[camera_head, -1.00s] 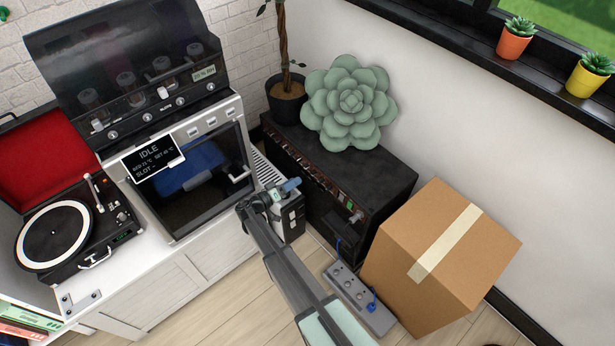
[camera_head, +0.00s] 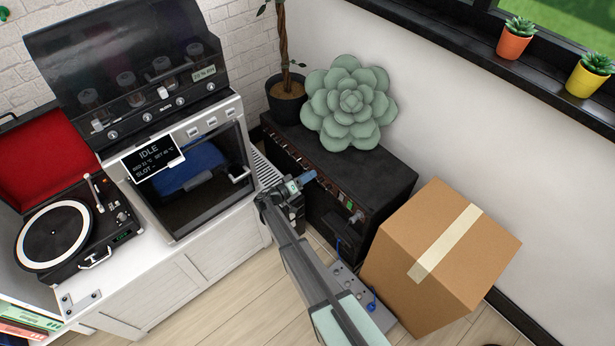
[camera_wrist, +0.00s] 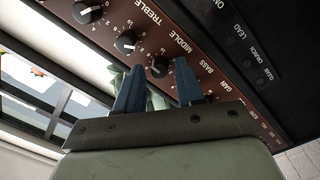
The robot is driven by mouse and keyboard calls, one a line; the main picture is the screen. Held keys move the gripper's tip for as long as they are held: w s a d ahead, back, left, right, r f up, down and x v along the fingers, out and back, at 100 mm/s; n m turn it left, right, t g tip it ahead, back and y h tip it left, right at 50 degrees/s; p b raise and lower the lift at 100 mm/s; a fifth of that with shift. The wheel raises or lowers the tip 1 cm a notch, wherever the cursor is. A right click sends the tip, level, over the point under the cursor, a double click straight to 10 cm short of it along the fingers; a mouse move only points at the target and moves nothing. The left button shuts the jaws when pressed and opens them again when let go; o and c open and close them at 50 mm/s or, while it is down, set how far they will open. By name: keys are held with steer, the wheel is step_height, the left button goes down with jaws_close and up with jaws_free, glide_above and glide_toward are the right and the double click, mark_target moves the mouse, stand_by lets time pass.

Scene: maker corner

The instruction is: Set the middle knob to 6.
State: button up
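The amplifier (camera_head: 395,165) is a black box with a reddish-brown knob panel (camera_head: 330,182) along its upper front edge. In the wrist view the panel carries a row of black knobs with white scales. The middle knob (camera_wrist: 158,67) shows in the gap between my fingertips, by the label MIDDLE; its pointer is too small to read. The treble knob (camera_wrist: 127,41) is just up and left of it. The bass knob is mostly hidden by the right finger. My gripper (camera_wrist: 160,66) is open, with blue fingers; I cannot tell whether they touch the knob. My gripper (camera_head: 309,176) is at the panel in the head view.
A green succulent-shaped object (camera_head: 350,102) sits on the amplifier. A cardboard box (camera_head: 445,255) stands close to its right. A grey power strip (camera_head: 352,285) lies on the floor. An oven-like machine (camera_head: 185,170) and a record player (camera_head: 70,230) are to the left.

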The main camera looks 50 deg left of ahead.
jaws_close()
steer(key=shift+n, duration=0.3)
steer(key=n, duration=1.1)
steer(key=shift+f+y, duration=0.15)
steer(key=shift+y, duration=0.15)
steer(key=shift+n, duration=0.3)
steer(key=shift+o, duration=1)
jaws_free()
